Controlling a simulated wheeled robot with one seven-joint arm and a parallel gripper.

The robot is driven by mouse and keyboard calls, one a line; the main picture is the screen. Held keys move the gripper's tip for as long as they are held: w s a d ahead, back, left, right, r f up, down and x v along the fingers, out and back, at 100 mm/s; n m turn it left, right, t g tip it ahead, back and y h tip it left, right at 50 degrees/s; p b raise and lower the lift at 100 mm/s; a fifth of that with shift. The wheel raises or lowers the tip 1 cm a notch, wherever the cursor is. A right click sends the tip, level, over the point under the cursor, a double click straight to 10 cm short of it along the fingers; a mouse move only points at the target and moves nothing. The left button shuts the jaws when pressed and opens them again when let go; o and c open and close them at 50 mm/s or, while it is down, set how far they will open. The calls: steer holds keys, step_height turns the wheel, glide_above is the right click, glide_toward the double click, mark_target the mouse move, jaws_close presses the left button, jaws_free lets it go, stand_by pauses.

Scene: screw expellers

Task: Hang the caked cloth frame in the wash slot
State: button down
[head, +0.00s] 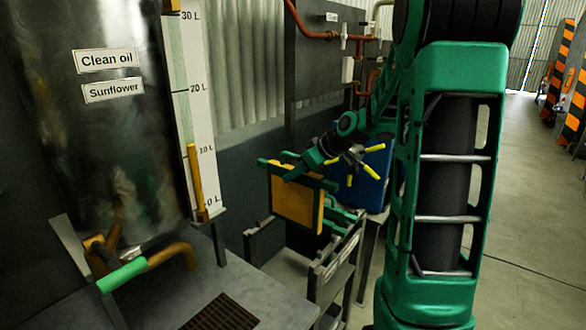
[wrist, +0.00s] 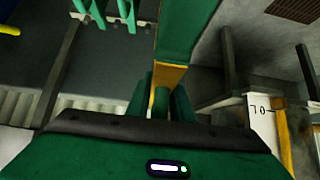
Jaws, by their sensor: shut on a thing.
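The caked cloth frame, an orange-tan panel (head: 297,199) with green bars at its top, hangs roughly upright in the head view. My gripper (head: 301,172) is shut on its top bar. In the wrist view my gripper (wrist: 160,101) closes on the frame's green and yellow part (wrist: 187,35), which runs away from the fingers. A dark metal rack (head: 318,284) with a small label stands below and around the frame. I cannot tell which slot is the wash slot, or whether the frame touches the rack. More green bars (head: 345,218) show behind the frame.
A shiny oil tank (head: 95,130) with a green-handled tap (head: 121,276) and a level scale (head: 196,110) stands at left, above a grey bench (head: 265,299) with a drain grate (head: 222,315). A blue container (head: 370,183) stands behind the rack. Open floor lies at right.

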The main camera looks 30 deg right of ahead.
mark_target(314, 220)
step_height(314, 220, down, 21)
steer(key=shift+f, duration=0.2)
stand_by(1.7)
steer(key=c, duration=1.5)
jaws_free()
steer(key=v, duration=1)
steer(key=shift+s+d+r, duration=0.15)
steer(key=shift+s+r, duration=0.1)
